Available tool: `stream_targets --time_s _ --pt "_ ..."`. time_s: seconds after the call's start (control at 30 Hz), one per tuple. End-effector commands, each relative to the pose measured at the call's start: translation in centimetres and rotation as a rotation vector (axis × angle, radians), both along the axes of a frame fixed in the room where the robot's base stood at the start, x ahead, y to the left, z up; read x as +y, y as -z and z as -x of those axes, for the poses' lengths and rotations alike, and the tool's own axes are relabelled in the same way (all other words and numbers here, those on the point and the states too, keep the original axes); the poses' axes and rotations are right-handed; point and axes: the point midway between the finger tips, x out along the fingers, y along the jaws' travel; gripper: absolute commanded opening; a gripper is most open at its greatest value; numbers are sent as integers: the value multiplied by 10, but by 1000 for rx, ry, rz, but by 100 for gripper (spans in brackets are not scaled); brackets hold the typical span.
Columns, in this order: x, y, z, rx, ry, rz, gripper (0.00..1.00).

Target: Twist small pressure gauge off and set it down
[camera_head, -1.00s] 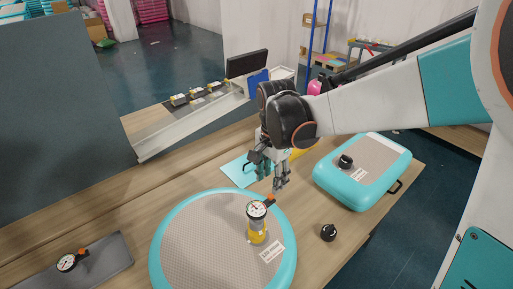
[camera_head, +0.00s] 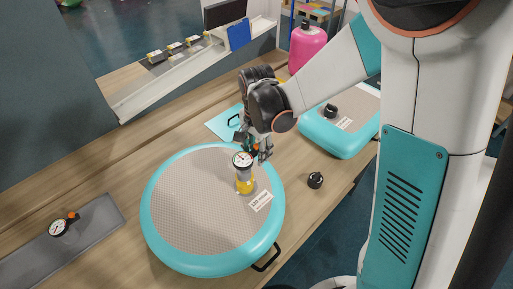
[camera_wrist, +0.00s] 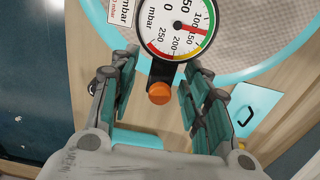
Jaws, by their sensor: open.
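A small pressure gauge (camera_head: 243,159) with a white dial and orange knob sits upright on a yellow fitting (camera_head: 245,183), on the round teal-rimmed inflatable (camera_head: 190,210). My gripper (camera_head: 262,152) is just behind and to the right of the gauge. In the wrist view the gauge's dial (camera_wrist: 178,22) is at the top, and its orange knob (camera_wrist: 159,93) and black stem lie between the two spread fingers of my gripper (camera_wrist: 163,66). The fingers are open, and I see no clear contact with the gauge. The fitting is hidden in the wrist view.
A similar gauge (camera_head: 59,227) lies on a grey mat (camera_head: 100,222) at the left. A black cap (camera_head: 315,180) stands on the table right of the round inflatable. A rectangular teal inflatable (camera_head: 345,140) with another black cap is at the right.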

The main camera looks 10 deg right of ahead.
Motion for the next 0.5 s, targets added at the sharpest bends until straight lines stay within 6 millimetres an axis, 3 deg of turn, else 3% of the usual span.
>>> stream_targets --time_s 0.03,0.23,0.5 --pt "0 0 0 0 0 0 43" --pt "0 0 0 0 0 0 0" --pt "2 0 -2 0 -45 0 0"
